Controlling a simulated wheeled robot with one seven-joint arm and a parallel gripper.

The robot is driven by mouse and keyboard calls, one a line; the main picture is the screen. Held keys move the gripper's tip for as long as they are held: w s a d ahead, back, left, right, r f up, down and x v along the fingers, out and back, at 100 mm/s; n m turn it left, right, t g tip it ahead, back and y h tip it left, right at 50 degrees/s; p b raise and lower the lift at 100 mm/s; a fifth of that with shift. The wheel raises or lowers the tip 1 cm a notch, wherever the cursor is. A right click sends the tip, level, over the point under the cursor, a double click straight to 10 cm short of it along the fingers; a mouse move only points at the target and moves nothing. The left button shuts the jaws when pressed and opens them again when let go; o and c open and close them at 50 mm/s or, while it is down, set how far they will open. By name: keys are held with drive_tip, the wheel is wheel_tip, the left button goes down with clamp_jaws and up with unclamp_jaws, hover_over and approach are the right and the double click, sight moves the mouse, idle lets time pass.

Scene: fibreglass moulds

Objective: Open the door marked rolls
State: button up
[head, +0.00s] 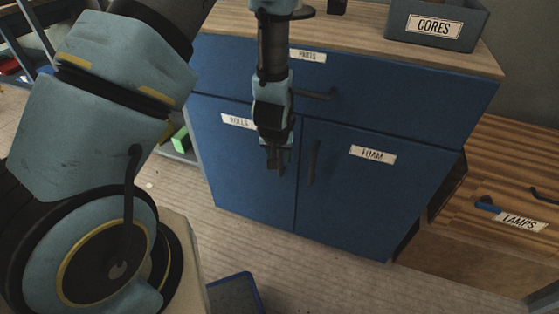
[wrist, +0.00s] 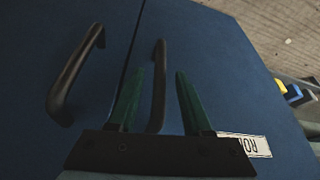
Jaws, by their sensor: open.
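The rolls door (head: 245,175) is the left door of the blue cabinet, closed, with a white ROLLS label (head: 238,121). My gripper (head: 277,167) is in front of this door near its right edge, pointing down and hiding the door's handle in the head view. In the wrist view the dark rolls handle (wrist: 158,90) shows in line with the gap between my two open green fingers (wrist: 160,72). I cannot tell whether it lies between them or just beyond. The rolls label is partly hidden by my gripper's body in the wrist view (wrist: 250,146).
The foam door (head: 355,200) stands closed to the right, with its handle (head: 313,163) close by. Above is a closed drawer with a bar handle (head: 315,95). A grey CORES bin (head: 437,28) stands on top. Floor in front is mostly clear.

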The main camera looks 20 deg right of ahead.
sight(280, 173)
drive_tip(key=shift+x, duration=1.55)
clamp_jaws()
